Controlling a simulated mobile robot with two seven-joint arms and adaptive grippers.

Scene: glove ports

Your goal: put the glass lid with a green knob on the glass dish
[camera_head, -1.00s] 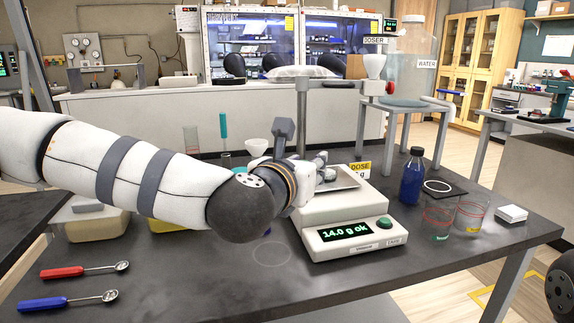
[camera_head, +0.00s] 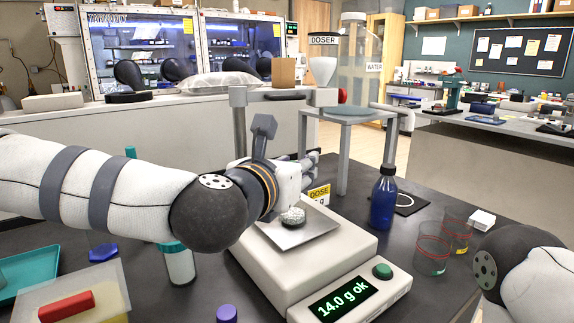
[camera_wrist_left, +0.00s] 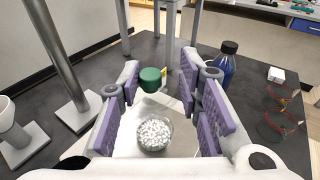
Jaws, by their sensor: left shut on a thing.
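The glass dish (camera_head: 293,216), full of white pellets, sits on the metal pan of the balance; the left wrist view shows it too (camera_wrist_left: 153,135). The clear glass of the lid is hard to make out. In the left wrist view the knob appears beyond the dish, not centred on it. In the head view my left gripper (camera_head: 310,166) is above and behind the dish, and the knob is hidden. My right gripper is out of view.
The balance (camera_head: 325,262) reads "14.0 g ok". The doser post (camera_head: 240,120) stands behind my left wrist. A blue bottle (camera_head: 383,200) and red-banded beakers (camera_head: 433,252) stand to the right. A teal tray (camera_head: 28,272) and a tub with a red-lidded item are at left.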

